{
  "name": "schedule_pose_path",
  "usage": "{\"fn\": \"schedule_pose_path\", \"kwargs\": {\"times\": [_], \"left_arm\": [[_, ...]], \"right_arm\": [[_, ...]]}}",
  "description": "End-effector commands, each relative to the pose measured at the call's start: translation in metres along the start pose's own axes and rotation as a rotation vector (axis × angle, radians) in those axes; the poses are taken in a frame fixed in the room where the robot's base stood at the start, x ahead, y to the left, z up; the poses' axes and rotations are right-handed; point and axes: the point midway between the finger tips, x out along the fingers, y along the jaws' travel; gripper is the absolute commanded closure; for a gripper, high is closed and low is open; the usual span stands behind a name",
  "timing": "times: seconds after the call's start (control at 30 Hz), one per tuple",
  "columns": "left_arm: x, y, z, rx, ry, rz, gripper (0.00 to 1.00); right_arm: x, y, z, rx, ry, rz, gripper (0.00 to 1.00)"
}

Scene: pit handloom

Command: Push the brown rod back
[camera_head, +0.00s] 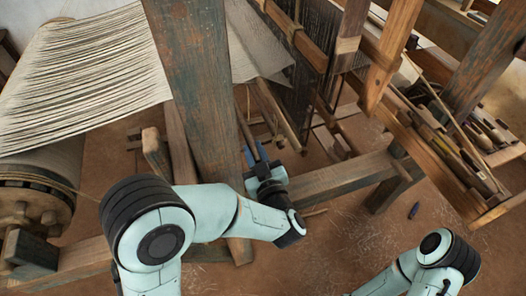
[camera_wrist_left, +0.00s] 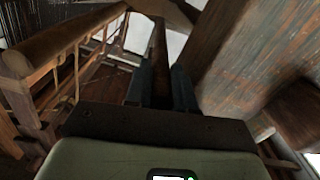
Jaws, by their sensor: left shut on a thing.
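The brown rod (camera_wrist_left: 158,48) runs away from me between the two dark fingers of my left gripper (camera_wrist_left: 161,86) in the left wrist view. In the head view the rod (camera_head: 246,130) shows as a narrow dark bar, just right of the thick worn post. My left gripper (camera_head: 258,156) is shut on its near end, low beside the post. The far end of the rod is hard to make out among the loom parts. My right arm shows at the lower right of the head view, but its gripper is out of the picture.
The thick post (camera_head: 205,90) stands close to the left of my left gripper. A low wooden beam (camera_head: 340,178) lies to its right. Cream warp threads (camera_head: 80,60) and a cloth roller (camera_head: 35,185) fill the left. A tray of tools (camera_head: 450,140) is at right.

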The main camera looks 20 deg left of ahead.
Motion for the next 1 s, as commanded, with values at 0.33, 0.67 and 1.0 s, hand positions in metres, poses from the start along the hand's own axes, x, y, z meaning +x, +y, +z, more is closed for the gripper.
{"fn": "schedule_pose_path", "kwargs": {"times": [0.33,0.67,1.0], "left_arm": [[0.0001,-0.0051,-0.0002,0.005,0.002,-0.012,0.52],[0.0002,-0.0052,-0.0005,0.004,0.003,-0.013,0.52],[0.0003,-0.0041,-0.0006,0.004,0.003,-0.014,0.52]], "right_arm": [[-0.0001,-0.0001,-0.0001,0.000,0.000,0.000,0.52],[-0.0002,-0.0001,-0.0002,0.000,0.000,0.000,0.52],[-0.0008,-0.0004,-0.0004,0.000,0.001,0.000,0.52]]}}
